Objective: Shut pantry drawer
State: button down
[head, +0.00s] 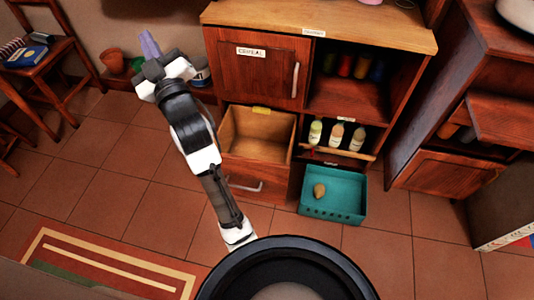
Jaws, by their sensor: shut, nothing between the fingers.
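The pantry drawer (262,126) is pulled out from the wooden cabinet, below the door labelled cereal. Its inside looks empty, and its front panel (262,187) carries a metal handle (246,186). My arm passes in front of the drawer's left side and hides part of it. My gripper (150,78) is at the arm's far end, up and left of the drawer, beside the cabinet's left side. It is shut and holds nothing. It is apart from the drawer and its handle.
A teal crate (347,204) with a brownish lump stands on the floor, right of the drawer. A chair (40,57) and clay pot (113,62) are at the upper left.

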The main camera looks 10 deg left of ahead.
jog(key=w+d+f+g+h+p, duration=0.2)
jog(key=d+f+h, duration=0.1)
jog(key=f, duration=0.6)
jog(key=w+d+f+n+g+h+p, duration=0.1)
jog(key=w+d+f+g+h+p, duration=0.15)
jog(key=f, duration=0.55)
jog(key=w+d+f+g+h+p, duration=0.2)
jog(key=d+f+h, duration=0.15)
jog(key=f, duration=0.55)
jog(key=s+d+f+n+g+h+p, duration=0.1)
jog(key=s+d+f+g, duration=0.15)
jog(key=f, duration=0.35)
jog(key=s+d+f+g+h+p, duration=0.1)
jog(key=s+d+f, duration=0.2)
jog(key=d+f, duration=0.15)
jog(key=s+d+f+n+g+p, duration=0.1)
jog(key=s+d+f, duration=0.2)
jog(key=f, duration=0.3)
send_near(245, 165)
notch_tip(245, 165, down, 4)
jog(key=s+a, duration=0.2)
jog(key=w, duration=0.4)
jog(key=shift+w+r+p, duration=0.15)
jog(key=shift+r+p, duration=0.05)
jog(key=shift+p, duration=0.1)
